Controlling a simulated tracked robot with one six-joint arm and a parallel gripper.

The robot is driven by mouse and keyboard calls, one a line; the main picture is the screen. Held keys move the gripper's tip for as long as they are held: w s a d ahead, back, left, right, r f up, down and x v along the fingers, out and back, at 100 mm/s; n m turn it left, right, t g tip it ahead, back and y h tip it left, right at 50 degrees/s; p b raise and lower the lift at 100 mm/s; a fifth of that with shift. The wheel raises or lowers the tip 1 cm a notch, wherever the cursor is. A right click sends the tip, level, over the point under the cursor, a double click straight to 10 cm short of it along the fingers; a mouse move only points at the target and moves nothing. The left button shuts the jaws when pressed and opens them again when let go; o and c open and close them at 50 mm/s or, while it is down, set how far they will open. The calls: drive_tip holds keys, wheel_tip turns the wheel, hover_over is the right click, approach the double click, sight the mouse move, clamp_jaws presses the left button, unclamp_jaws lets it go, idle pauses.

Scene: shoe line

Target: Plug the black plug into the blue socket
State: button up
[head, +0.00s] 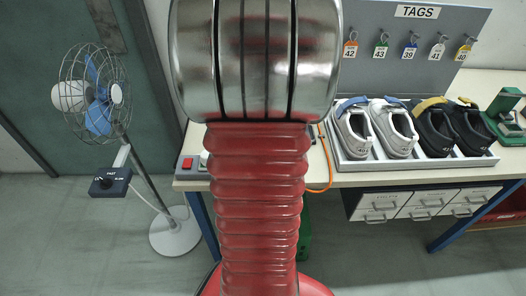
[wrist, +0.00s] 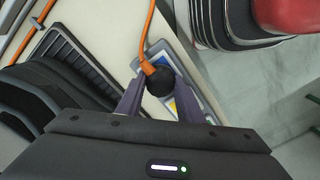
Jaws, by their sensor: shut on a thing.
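In the wrist view, my gripper (wrist: 158,90) has its two dark purple fingers closed on the round black plug (wrist: 157,79). An orange cable (wrist: 147,35) runs up from the plug. Behind and beneath the plug lies a grey-edged socket strip with blue and yellow patches (wrist: 171,105). The plug and fingers cover much of it, so I cannot tell whether the plug touches the blue socket or is above it. In the head view my own arm hides the gripper, the plug and the sockets.
The workbench (head: 350,178) holds a shoe tray (head: 347,163) with several shoes, right of my arm. A tag board (head: 385,60) stands behind. A red switch (head: 187,163) sits at the bench's left end. A fan (head: 98,95) stands on the floor to the left.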

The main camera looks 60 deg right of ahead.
drive_tip(key=shift+f, duration=0.65)
idle(0.8)
drive_tip(key=o, duration=1.2)
wheel_tip(320, 180, up, 14)
drive_tip(key=shift+f, duration=0.15)
drive_tip(key=shift+w, duration=0.15)
idle(0.4)
